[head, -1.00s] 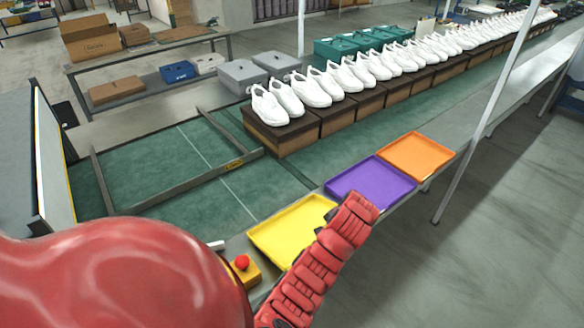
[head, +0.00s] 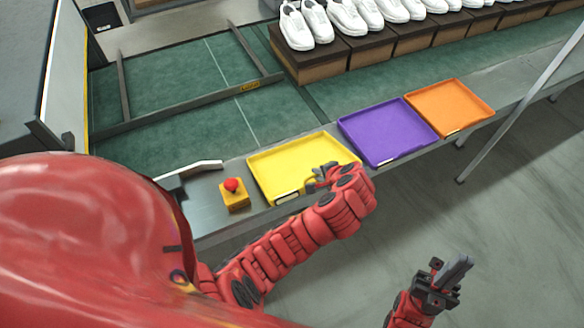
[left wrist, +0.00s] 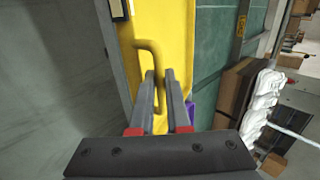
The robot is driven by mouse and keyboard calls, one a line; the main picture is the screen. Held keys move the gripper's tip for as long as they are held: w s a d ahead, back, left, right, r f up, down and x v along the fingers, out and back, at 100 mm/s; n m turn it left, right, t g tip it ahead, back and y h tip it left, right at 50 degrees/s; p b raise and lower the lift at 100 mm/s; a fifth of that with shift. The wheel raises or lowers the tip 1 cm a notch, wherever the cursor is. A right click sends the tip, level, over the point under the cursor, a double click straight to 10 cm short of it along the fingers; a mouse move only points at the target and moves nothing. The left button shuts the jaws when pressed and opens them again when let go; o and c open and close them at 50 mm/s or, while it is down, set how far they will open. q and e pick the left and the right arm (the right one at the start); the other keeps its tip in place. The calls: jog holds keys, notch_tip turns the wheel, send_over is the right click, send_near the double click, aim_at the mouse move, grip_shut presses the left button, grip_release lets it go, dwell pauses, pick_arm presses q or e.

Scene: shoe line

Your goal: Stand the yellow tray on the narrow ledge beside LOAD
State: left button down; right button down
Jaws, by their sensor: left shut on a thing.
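The yellow tray (head: 285,162) lies on the narrow grey ledge (head: 203,205) beside the belt, between a red-button box and a purple tray. It looks flat, or nearly so. My left gripper (head: 318,180) is at the tray's near side, shut on its yellow handle. In the left wrist view the handle (left wrist: 150,46) runs down between the two fingers (left wrist: 160,100), with the yellow tray (left wrist: 172,32) behind. My right gripper (head: 455,272) hangs over the floor at the lower right, holding nothing visible. A small yellow label (head: 250,86) is on the belt frame; its text is too small to read.
The red-button box (head: 234,195) stands just left of the yellow tray. Purple (head: 385,132) and orange (head: 450,107) trays lie to its right. White shoes on brown boxes (head: 310,65) line the green belt (head: 180,140). A metal post (head: 520,108) stands at right.

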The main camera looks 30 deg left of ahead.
pick_arm(q)
jog(key=f, duration=0.1)
jog(key=f+p, duration=0.1)
jog(key=f, duration=0.3)
jog(key=shift+s+a+f+p, duration=0.15)
jog(key=shift+s+a+p, duration=0.1)
jog(key=shift+p, duration=0.15)
jog(key=shift+d+f, duration=0.1)
jog(key=shift+f, duration=0.35)
notch_tip(320, 180, down, 3)
jog(key=shift+f+p, duration=0.1)
jog(key=shift+p, duration=0.55)
jog(key=c, duration=0.9)
grip_release()
